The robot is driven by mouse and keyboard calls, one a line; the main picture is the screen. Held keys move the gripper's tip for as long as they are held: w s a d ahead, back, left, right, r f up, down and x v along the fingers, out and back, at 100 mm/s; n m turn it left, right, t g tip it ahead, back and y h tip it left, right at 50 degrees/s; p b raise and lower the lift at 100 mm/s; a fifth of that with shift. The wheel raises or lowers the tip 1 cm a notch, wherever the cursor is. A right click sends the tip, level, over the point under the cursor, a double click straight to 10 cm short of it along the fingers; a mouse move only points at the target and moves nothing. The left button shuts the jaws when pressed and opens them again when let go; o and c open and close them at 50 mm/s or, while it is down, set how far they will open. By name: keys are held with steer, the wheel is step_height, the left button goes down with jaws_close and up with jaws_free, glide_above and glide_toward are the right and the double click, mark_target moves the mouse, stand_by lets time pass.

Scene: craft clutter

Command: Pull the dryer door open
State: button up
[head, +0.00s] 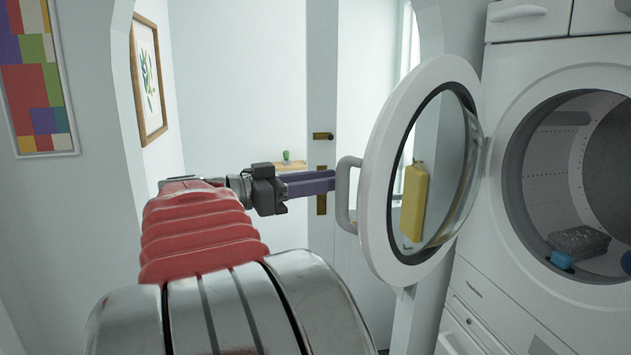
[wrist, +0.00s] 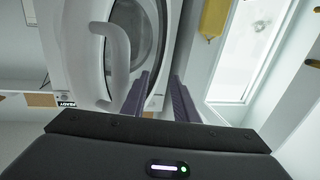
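The white dryer (head: 503,75) stands at the right in the head view. Its round door (head: 385,150), a white ring with a glass pane, is swung wide open to the left of the drum opening. The pale curved handle (head: 345,195) is on the door's left side. My gripper (head: 334,181) reaches in from the left, its purple fingertips close to the handle. In the wrist view the fingers (wrist: 165,80) are apart with nothing visible between them. The handle (wrist: 122,52) lies left of both fingers there. I cannot tell whether a finger touches it.
The drum holds a grey basket-like item (head: 579,241) and small blue items (head: 561,260). A yellow object (head: 413,200) shows through the door glass. A framed picture (head: 148,80) hangs on the left wall. An open passage lies behind my gripper.

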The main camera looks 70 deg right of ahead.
steer(key=v, duration=1.3)
steer(key=shift+w+a, duration=0.3)
steer(key=shift+c, duration=0.2)
steer(key=shift+a+f+n, duration=0.1)
steer(key=shift+f+n, duration=0.2)
steer(key=c, duration=0.3)
steer(key=a+f+n+t, duration=0.2)
steer(key=f+n, duration=0.1)
steer(key=w+a+f+n+t, duration=0.1)
steer(key=a+f+n+t, duration=0.1)
steer(key=f+n, duration=0.1)
steer(key=a+f+n+t+y, duration=0.1)
steer(key=a+f+n+t, duration=0.1)
steer(key=f+n+t, duration=0.1)
steer(key=shift+w+f, duration=0.4)
steer(key=shift+f, duration=0.15)
jaws_close()
steer(key=w+a+f+n+t+y, duration=0.2)
steer(key=a+f+n+t+y, duration=0.1)
steer(key=a, duration=0.7)
steer(key=w+a+f+n+t+y, duration=0.1)
steer(key=a+f+n+t+y, duration=0.3)
steer(key=a+f+n, duration=0.4)
steer(key=w+a+f+n+t+y, duration=0.2)
steer(key=a+f+n+t, duration=0.3)
steer(key=a, duration=0.8)
steer(key=shift+w+a+f+n+y, duration=0.25)
steer(key=shift+w+f+n+y, duration=0.15)
steer(key=shift+n+y, duration=0.6)
